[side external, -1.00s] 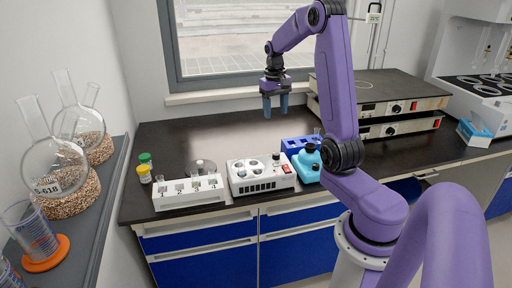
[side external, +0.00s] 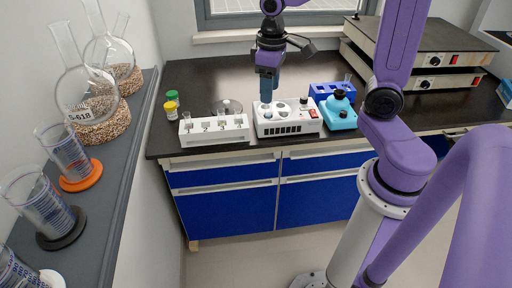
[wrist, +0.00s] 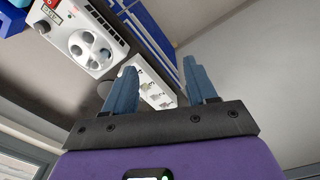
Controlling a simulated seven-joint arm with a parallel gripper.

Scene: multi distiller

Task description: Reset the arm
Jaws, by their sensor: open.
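My purple arm holds my gripper (side external: 266,88) pointing down above the back of the white device with round wells (side external: 288,128). Its two blue fingers overlap in the side view, but in the wrist view my gripper (wrist: 160,85) shows them well apart with nothing between them. The white device also shows in the wrist view (wrist: 85,35), at the upper left. From the side I cannot tell how high the fingertips are above it.
A white rack (side external: 213,138) stands left of the device, with yellow (side external: 171,110) and green-capped (side external: 173,96) bottles behind its left end. Stacked hotplates (side external: 430,60) are at the back right. The back left counter is clear.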

